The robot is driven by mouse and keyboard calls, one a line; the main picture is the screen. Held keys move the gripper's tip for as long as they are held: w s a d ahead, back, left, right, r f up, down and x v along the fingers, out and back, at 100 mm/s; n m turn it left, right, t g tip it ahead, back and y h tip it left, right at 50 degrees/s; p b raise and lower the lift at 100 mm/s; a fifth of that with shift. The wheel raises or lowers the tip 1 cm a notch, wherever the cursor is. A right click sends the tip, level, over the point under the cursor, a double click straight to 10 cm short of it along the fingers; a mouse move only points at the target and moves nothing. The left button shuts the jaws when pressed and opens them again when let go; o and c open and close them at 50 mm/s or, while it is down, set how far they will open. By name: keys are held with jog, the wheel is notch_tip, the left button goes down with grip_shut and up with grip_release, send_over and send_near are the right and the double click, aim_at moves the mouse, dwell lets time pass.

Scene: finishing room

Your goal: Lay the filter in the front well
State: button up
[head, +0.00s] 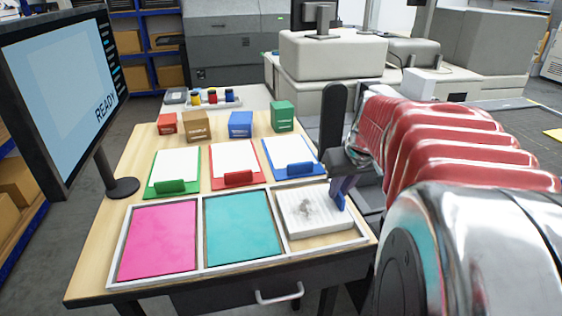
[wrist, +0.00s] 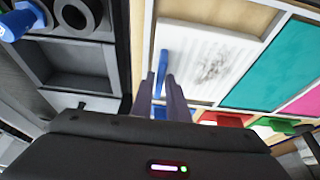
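The filter (head: 305,210) is a white, ribbed square panel with a grey smudge in its middle and a blue tab on its right edge. It is over the right well (head: 322,240) of the white-framed tray, toward the well's back; bare wood shows in front of it. I cannot tell whether it touches the floor of the well. My gripper (head: 343,184) is at the filter's right edge, its fingers around the blue tab. In the wrist view the filter (wrist: 208,65) and the blue tab (wrist: 162,66) lie ahead of my fingertips (wrist: 162,84).
A pink panel (head: 158,240) and a teal panel (head: 242,228) fill the other two wells. Green, red and blue clipboards (head: 292,158) lie behind the tray, with small boxes (head: 240,124) beyond. A monitor (head: 62,90) stands at left.

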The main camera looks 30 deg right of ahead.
jog(key=o, duration=0.3)
jog(key=shift+r, duration=0.15)
jog(key=v, duration=1.2)
dwell(0.4)
